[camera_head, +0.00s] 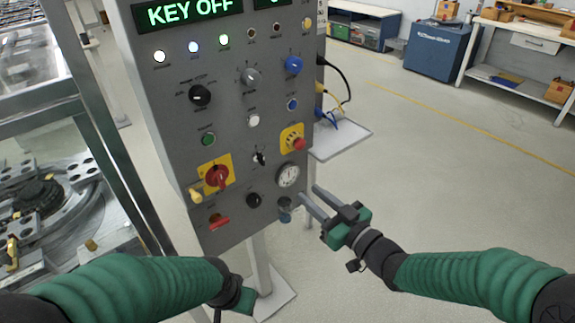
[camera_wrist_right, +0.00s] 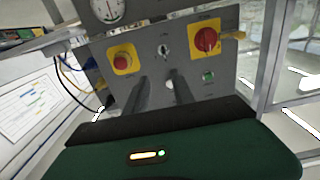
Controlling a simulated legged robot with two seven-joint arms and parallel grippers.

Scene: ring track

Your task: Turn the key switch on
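The key switch (camera_head: 259,158) is on the grey control panel (camera_head: 228,128), between the red rotary switch and the red emergency button. It also shows in the right wrist view (camera_wrist_right: 164,49), which sees the panel upside down. The display (camera_head: 188,12) reads "KEY OFF". My right gripper (camera_head: 308,197) is open and empty, to the lower right of the key switch and apart from it. Its two fingers also show in the right wrist view (camera_wrist_right: 160,90), pointing toward the panel. My left gripper (camera_head: 246,300) is low, below the panel; its fingers are hidden.
The red rotary switch (camera_head: 217,175), emergency button (camera_head: 298,143), gauge (camera_head: 288,175) and black knob (camera_head: 254,200) surround the key switch. Cables (camera_head: 340,85) hang at the panel's right side. A metal machine frame (camera_head: 95,130) stands left.

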